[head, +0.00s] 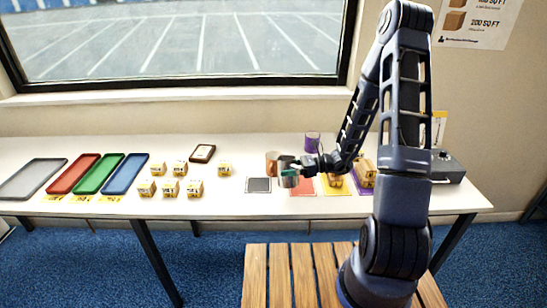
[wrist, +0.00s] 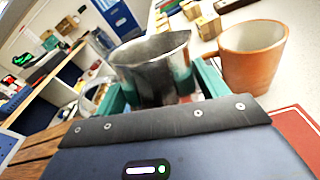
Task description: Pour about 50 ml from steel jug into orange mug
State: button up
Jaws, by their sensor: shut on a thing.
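The steel jug (wrist: 153,67) stands between the teal fingers of my gripper (wrist: 160,92) in the wrist view, and the fingers are shut on it. In the head view the jug (head: 285,162) is small and partly hidden by my gripper (head: 290,179). The orange mug (wrist: 253,57) is just right of the jug in the wrist view, apart from it, with its open top showing. In the head view the orange mug (head: 271,163) stands on the white table, left of the jug. The liquid in the jug cannot be seen.
Several small yellow-labelled cartons (head: 171,187) stand left of the mug. A dark-framed grey pad (head: 258,185) lies in front of it. A purple mug (head: 312,141) stands behind. Grey, red, green and blue trays (head: 125,173) lie at the far left. Cartons and a grey device (head: 447,166) are on the right.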

jog(key=shift+s+d+r+n, duration=0.15)
jog(key=shift+s+r+n, duration=0.2)
jog(key=shift+n, duration=0.25)
jog(key=shift+s+d+f+n+y, duration=0.15)
jog(key=shift+s+f+n+y, duration=0.2)
jog(key=shift+n+y, duration=0.3)
jog(key=shift+r, duration=0.1)
